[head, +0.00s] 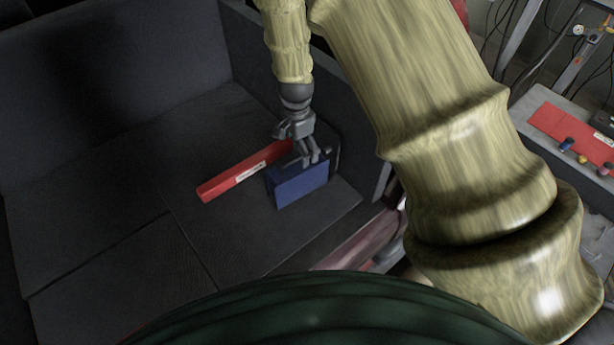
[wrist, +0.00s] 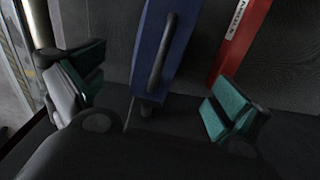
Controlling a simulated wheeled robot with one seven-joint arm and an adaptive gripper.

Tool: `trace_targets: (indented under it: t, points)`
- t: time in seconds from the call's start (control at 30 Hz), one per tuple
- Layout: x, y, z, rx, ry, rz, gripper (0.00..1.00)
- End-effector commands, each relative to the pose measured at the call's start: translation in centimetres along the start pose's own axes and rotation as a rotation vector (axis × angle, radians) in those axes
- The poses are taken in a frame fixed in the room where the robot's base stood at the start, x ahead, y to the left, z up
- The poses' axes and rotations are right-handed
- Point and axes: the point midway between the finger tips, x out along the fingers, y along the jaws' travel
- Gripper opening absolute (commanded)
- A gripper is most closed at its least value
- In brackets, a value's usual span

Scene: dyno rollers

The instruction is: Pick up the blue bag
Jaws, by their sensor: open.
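The blue bag (head: 300,185) is a small box-shaped case standing on the dark grey couch seat in the head view. In the wrist view the blue bag (wrist: 150,60) shows its blue side and a dark handle (wrist: 161,52) along it. My gripper (head: 312,157) is over the bag's top in the head view. In the wrist view my gripper (wrist: 155,98) has its two green-padded fingers wide apart, one on each side of the bag's handle. The fingers are open and hold nothing. I cannot tell whether a finger touches the bag.
A long red box (head: 238,176) with a white label lies on the couch (head: 100,190) just left of and behind the bag. The couch backrest rises at the left and back. At the right, a table (head: 545,100) holds a red item and small objects. The left seat is clear.

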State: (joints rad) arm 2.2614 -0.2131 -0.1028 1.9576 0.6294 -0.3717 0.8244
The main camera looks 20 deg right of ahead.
Motion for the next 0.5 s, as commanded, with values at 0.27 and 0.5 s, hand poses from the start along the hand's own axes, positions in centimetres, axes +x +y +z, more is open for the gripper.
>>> trace_targets:
  t: [0.27, 0.5]
  points:
    - [2.7, 0.1, -0.1, 0.009, 0.000, 0.000, 1.00]
    - [4.9, 0.0, -0.1, 0.006, 0.001, 0.000, 1.00]
